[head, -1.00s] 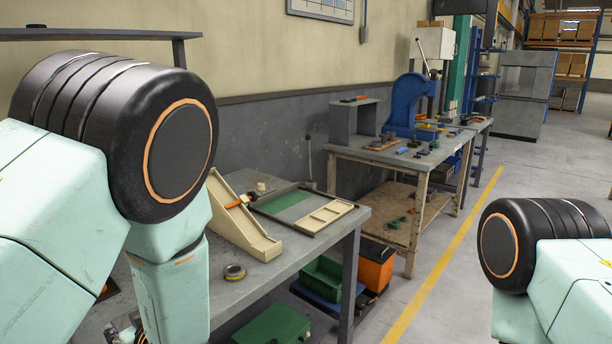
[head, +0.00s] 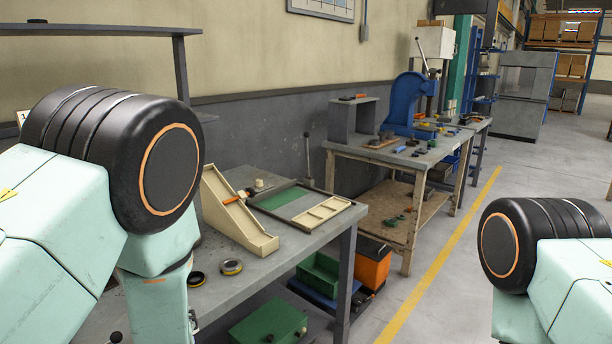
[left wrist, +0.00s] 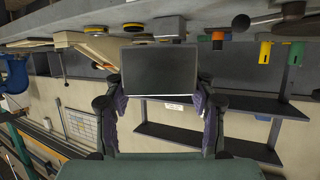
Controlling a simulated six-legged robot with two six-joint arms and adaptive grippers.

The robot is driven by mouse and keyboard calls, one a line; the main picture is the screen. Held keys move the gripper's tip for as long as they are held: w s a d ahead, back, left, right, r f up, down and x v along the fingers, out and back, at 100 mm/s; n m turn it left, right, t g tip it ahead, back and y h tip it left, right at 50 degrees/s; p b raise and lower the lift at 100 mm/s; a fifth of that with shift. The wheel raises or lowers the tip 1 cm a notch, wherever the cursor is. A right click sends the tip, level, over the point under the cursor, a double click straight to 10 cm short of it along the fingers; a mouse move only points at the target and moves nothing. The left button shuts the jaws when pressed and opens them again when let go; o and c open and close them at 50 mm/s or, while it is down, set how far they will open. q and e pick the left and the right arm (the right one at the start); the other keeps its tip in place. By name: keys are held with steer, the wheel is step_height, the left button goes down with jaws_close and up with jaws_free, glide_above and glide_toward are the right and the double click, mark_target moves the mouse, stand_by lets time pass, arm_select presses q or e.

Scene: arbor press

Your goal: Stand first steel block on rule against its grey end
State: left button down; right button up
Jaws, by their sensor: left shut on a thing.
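My left gripper (left wrist: 160,98) shows in the left wrist view, its two fingers on either side of a dark rectangular block. The gripper is shut on this steel block (left wrist: 160,68), which is held clear in front of a bench edge. In the head view my left arm fills the left side, and its gripper and the block are mostly hidden. I cannot surely pick out the rule or its grey end. On the near bench (head: 262,272) lie a cream wedge-shaped piece (head: 234,216) and a flat frame (head: 318,212) with green and cream parts. My right gripper is out of view.
Two dark rings, one with a yellow face (head: 231,267), lie at the bench front. An upright lever (head: 307,150) stands behind the frame. A blue arbor press (head: 406,103) stands on the farther bench. Open floor lies to the right.

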arm_select(q)
steer(key=s+d+f+m+t+h+b, duration=0.1)
steer(key=s+d+f+m+h+b, duration=0.15)
steer(key=d+f+m+h, duration=0.45)
steer(key=s+d+r+m+g+h+b, duration=0.1)
steer(key=s+m+g+h+b, duration=0.4)
steer(key=s+m+h+b, duration=0.2)
steer(key=shift+s+d+r+m+h, duration=0.25)
steer(key=shift+s+r+m+h, duration=0.1)
steer(key=shift+s+m+h, duration=0.9)
